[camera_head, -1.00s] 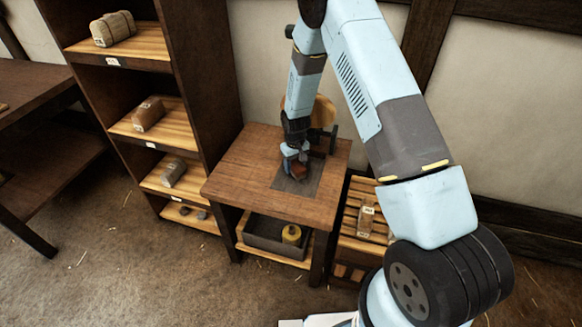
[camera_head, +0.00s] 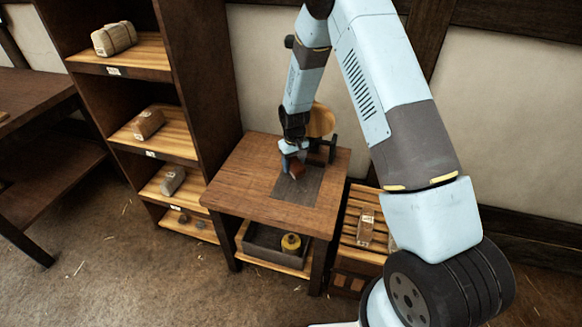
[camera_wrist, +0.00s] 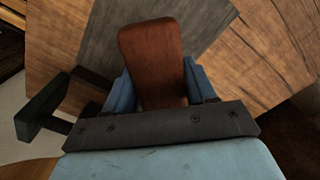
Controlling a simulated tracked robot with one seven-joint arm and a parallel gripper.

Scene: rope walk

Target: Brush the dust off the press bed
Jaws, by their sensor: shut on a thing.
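The press bed (camera_head: 302,189) is a dark grey plate set on top of a brown wooden table; it also shows in the wrist view (camera_wrist: 110,38). My gripper (camera_head: 292,162) is over the far part of the plate. It is shut on a reddish-brown wooden block, the brush (camera_wrist: 153,60), which stands between the blue fingers in the wrist view. The brush also shows small in the head view (camera_head: 297,170). Its bristles are hidden, and I cannot tell whether it touches the plate. No dust can be made out on the visible plate.
A dark frame with a round wooden piece (camera_head: 321,121) stands at the table's back. Below are a grey tray (camera_head: 262,246) and a yellow pot (camera_head: 291,243). A slatted crate (camera_head: 350,240) stands right; shelves (camera_head: 205,75) with wrapped bundles stand left. The table's front left is bare.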

